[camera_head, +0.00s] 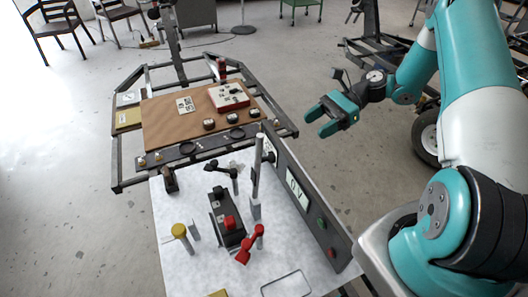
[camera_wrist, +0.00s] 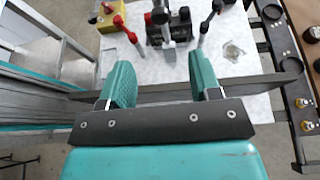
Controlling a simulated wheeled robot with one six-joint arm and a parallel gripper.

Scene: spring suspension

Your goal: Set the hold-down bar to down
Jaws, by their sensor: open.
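My gripper (camera_head: 324,118) is open and empty, held in the air to the right of the white worktop, beyond the upright panel. In the wrist view its two teal fingers (camera_wrist: 160,68) are spread apart above the panel's long edge. A tall grey upright bar (camera_head: 256,165) stands at the worktop's right side beside the panel. I cannot be sure that it is the hold-down bar. It seems to show between the fingers in the wrist view (camera_wrist: 169,52), apart from them. A black-handled lever (camera_head: 222,168) and a red lever (camera_head: 249,248) are also on the worktop.
A black block with a red knob (camera_head: 228,228) and a yellow knob (camera_head: 179,231) stand on the white worktop (camera_head: 200,275). The dark panel (camera_head: 309,217) with a display and buttons edges it. A brown board (camera_head: 165,118) with parts lies behind.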

